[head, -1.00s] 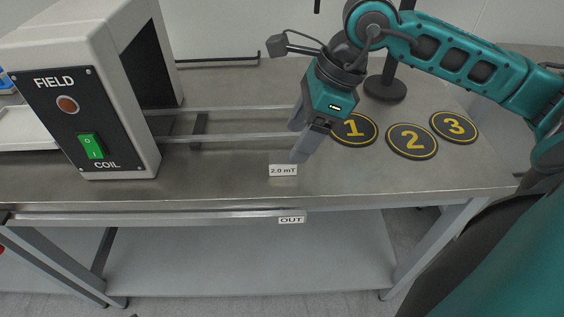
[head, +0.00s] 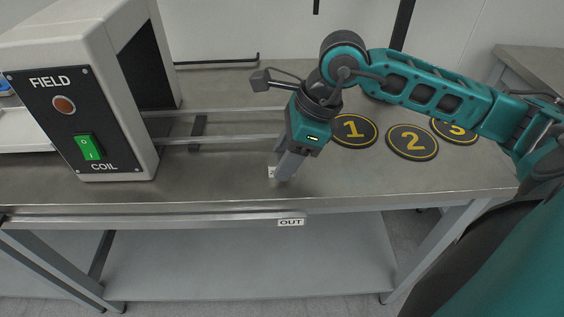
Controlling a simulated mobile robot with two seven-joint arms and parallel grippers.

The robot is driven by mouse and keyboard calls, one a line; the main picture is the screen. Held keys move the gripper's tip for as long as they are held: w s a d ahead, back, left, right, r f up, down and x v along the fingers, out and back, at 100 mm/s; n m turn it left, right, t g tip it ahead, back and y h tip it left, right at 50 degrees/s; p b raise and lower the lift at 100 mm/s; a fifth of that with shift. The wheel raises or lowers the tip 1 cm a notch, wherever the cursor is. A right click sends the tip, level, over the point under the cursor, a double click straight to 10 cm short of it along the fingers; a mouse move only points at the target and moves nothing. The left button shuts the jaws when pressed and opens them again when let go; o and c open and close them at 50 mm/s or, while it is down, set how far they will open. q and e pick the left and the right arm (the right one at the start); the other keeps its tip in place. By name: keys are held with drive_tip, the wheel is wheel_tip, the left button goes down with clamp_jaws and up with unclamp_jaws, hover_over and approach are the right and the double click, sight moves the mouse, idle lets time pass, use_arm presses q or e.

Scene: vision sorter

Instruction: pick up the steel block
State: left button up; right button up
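I cannot make out a steel block in the head view; the spot at my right fingertips is covered by the gripper. My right gripper (head: 286,174) points down at the front middle of the steel bench (head: 220,185). Its fingers overlap one another from this angle, so I cannot see whether there is a gap or something between them. My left gripper is out of view.
The field coil housing (head: 118,150) with a green switch (head: 87,147) stands at the left. Rails (head: 225,138) run from it toward the middle. Round pads 1 (head: 369,132), 2 (head: 412,151) and 3 (head: 464,140) lie at the right. Pad 3 is partly covered by my arm.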

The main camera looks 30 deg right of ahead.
clamp_jaws()
idle(0.4)
wheel_tip(320, 180, up, 20)
drive_tip(key=p, duration=0.5)
